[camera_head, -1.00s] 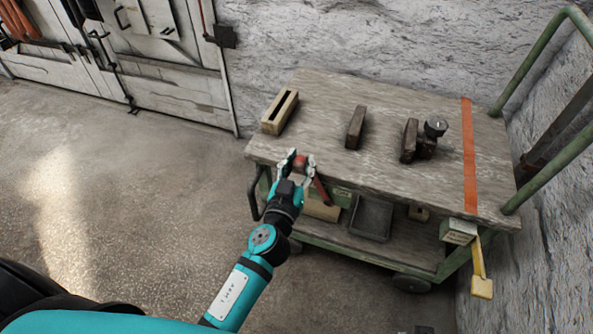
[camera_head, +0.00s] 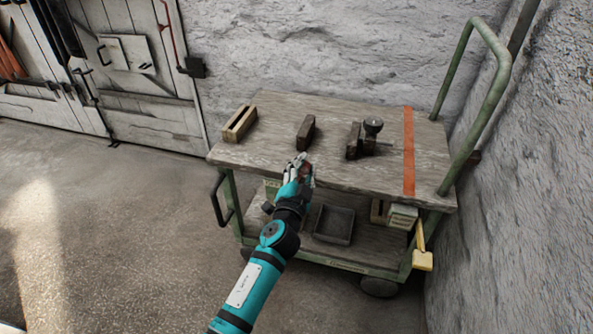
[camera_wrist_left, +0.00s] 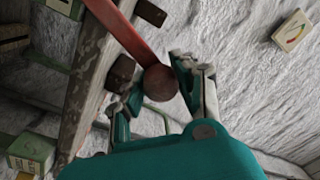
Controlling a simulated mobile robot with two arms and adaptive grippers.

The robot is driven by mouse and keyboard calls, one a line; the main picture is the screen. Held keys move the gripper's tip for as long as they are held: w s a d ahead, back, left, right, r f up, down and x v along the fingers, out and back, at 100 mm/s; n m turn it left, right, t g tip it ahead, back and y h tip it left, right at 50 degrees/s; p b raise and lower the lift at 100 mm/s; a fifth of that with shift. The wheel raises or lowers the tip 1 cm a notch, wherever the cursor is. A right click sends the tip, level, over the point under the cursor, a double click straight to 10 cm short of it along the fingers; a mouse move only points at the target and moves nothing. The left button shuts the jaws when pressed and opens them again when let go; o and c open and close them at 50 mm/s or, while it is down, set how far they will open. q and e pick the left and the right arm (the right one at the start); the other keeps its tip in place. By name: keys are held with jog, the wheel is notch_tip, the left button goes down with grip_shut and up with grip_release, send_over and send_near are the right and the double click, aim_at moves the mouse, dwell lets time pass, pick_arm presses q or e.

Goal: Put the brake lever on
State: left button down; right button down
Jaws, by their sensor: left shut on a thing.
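The brake lever (camera_wrist_left: 122,30) is a flat red bar in the left wrist view, ending in a dark reddish ball knob (camera_wrist_left: 160,83). My left gripper (camera_wrist_left: 153,75) is shut on the knob, with a finger on either side of it. In the head view my left gripper (camera_head: 301,165) is at the front edge of the cart's wooden top (camera_head: 270,158). There the fingers and wrist hide most of the lever. My right gripper is not in view.
On the cart top stand a pale slotted block (camera_head: 239,124), a dark block (camera_head: 306,132) and a dark clamp-like piece (camera_head: 354,140) beside a round-topped part (camera_head: 373,126). A yellow lever (camera_head: 422,258) hangs at the right front. Open floor (camera_head: 120,220) lies left.

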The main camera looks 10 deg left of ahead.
pick_arm(q)
jog(key=shift+d+f+m+b, duration=0.3)
jog(key=shift+d+m+b, duration=0.15)
jog(key=shift+d, duration=0.15)
jog(key=shift+d+f+m+b, duration=0.3)
jog(key=shift+d+m, duration=0.15)
jog(key=shift+d, duration=0.1)
jog(key=shift+f, duration=0.1)
jog(key=c, duration=0.9)
grip_release()
jog(key=shift+c, duration=0.2)
jog(key=shift+s, duration=0.1)
jog(key=s, duration=1.2)
jog(key=shift+f, duration=0.25)
